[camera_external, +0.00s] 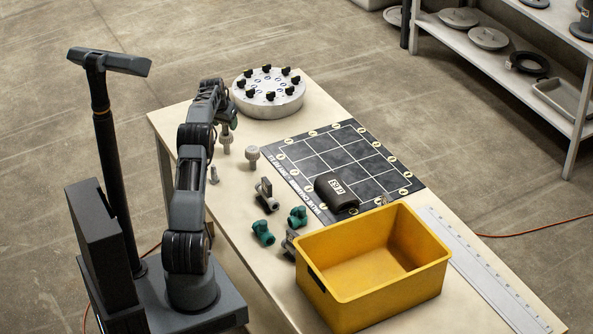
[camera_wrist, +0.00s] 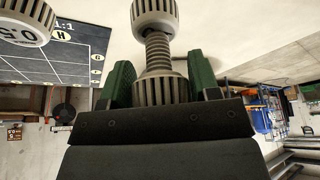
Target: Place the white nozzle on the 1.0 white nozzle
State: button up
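In the wrist view, my gripper (camera_wrist: 160,92) has green fingers on both sides of a ribbed pale nozzle (camera_wrist: 160,91), closed on it. A grey threaded stem (camera_wrist: 158,52) runs from this nozzle to a second ribbed pale piece (camera_wrist: 153,14) at the top edge. I cannot tell whether the stem touches or enters that piece. In the external view, my gripper (camera_external: 229,120) points down over the table, with a pale nozzle piece (camera_external: 226,149) directly beneath. Another pale nozzle (camera_external: 252,154) stands to the right; its "0.5" top (camera_wrist: 22,32) shows in the wrist view.
A round flange (camera_external: 268,102) stands at the back. A yellow bin (camera_external: 400,300) is at the front right.

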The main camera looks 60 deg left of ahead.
jog(key=o, duration=0.3)
jog(key=shift+r, duration=0.3)
jog(key=v, duration=1.2)
jog(key=w+d+r+m+h, duration=0.15)
jog(key=w+d, duration=0.25)
jog(key=d, duration=1)
jog(key=w+d+r+m, duration=0.2)
jog(key=w+d+r, duration=0.1)
jog(key=d, duration=1.1)
jog(key=s+d+f+m, duration=0.1)
jog(key=s+d, duration=0.3)
jog(key=d, duration=0.5)
jog(key=s+d+f+m, duration=0.1)
jog(key=s+d, duration=0.2)
jog(key=d, duration=0.6)
jog(key=shift+m+h, duration=0.55)
jog(key=shift+m, duration=0.3)
jog(key=s+d+f, duration=0.2)
jog(key=s, duration=0.1)
jog(key=s+d+f, duration=0.1)
jog(key=s+d, duration=0.2)
jog(key=s+d+f, duration=0.2)
jog(key=s, duration=0.1)
jog(key=shift+s+d+f+b, duration=0.15)
jog(key=shift+d+f+b, duration=0.15)
jog(key=shift+d+b, duration=0.1)
